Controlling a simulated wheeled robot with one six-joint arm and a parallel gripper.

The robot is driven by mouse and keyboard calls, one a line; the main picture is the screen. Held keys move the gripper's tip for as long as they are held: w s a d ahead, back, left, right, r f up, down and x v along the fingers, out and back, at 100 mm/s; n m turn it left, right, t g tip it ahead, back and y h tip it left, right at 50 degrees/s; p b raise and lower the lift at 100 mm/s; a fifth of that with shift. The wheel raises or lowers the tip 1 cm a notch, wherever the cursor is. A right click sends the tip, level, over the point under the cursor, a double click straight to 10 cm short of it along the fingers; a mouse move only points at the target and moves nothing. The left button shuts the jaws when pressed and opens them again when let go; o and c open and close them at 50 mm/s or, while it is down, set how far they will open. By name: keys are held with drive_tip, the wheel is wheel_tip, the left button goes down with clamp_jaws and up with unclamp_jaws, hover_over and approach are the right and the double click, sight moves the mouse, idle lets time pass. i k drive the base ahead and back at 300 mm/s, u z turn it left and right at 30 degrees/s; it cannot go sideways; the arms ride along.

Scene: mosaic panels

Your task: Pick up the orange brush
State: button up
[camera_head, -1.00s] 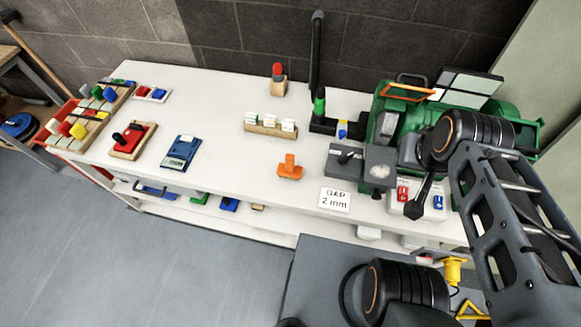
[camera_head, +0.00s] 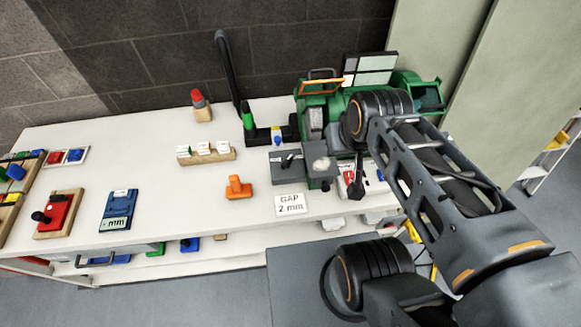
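The orange brush (camera_head: 238,187) stands on the white workbench near its front edge, in the middle of the head view. It looks like a block with a short upright grip. It is uncovered, and nothing touches it but the bench. My arm (camera_head: 450,190) is folded at the right of the view, well apart from the brush.
A "GAP 2 mm" card (camera_head: 291,204) lies right of the brush, with a grey plate (camera_head: 288,167) behind it. A wooden block with white tags (camera_head: 206,152) stands behind left. A blue gauge (camera_head: 117,210) is farther left. A green machine (camera_head: 325,103) fills the bench's right end.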

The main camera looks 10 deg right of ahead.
sight(237, 191)
drive_tip(key=z, duration=0.5)
drive_tip(key=k, duration=0.95)
drive_tip(key=u, duration=0.9)
drive_tip(key=i, duration=0.65)
drive_tip(key=u, duration=0.6)
